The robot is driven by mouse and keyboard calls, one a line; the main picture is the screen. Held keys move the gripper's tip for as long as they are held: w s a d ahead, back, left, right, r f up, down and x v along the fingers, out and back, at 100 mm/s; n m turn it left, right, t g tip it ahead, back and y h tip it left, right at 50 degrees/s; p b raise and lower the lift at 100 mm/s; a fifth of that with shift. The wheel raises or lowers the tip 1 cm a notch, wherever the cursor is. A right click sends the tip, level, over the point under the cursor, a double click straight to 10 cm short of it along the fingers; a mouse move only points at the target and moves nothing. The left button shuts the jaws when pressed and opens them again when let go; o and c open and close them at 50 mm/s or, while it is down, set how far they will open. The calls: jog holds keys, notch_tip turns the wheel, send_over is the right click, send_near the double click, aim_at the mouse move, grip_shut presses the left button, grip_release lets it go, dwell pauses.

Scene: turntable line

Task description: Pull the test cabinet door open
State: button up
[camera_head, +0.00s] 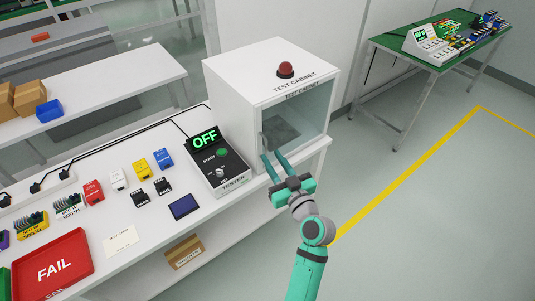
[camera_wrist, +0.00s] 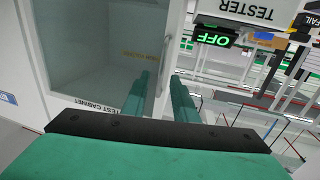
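The test cabinet (camera_head: 232,88) is a white box with a red dome on top, standing at the right end of the bench. Its glass door (camera_head: 308,112) faces right and looks shut in the head view; the glass also fills the left of the wrist view (camera_wrist: 85,50). A slim upright handle (camera_wrist: 164,62) runs along the door's edge near the tester. My gripper (camera_head: 275,160) is at this handle, its two green fingers apart. In the wrist view my gripper (camera_wrist: 162,90) has one finger on each side of the handle's line; contact is not clear.
A tester (camera_head: 215,165) showing OFF stands left of the cabinet. A red FAIL tray (camera_head: 52,264) and several small modules lie along the bench. The floor right of the cabinet is clear up to a yellow line (camera_head: 405,165). A green-topped table (camera_head: 410,45) stands behind.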

aim_at(266, 151)
jog(key=shift+x, duration=1.6)
jog(key=shift+a, duration=0.1)
grip_shut()
jog(key=shift+a, duration=0.1)
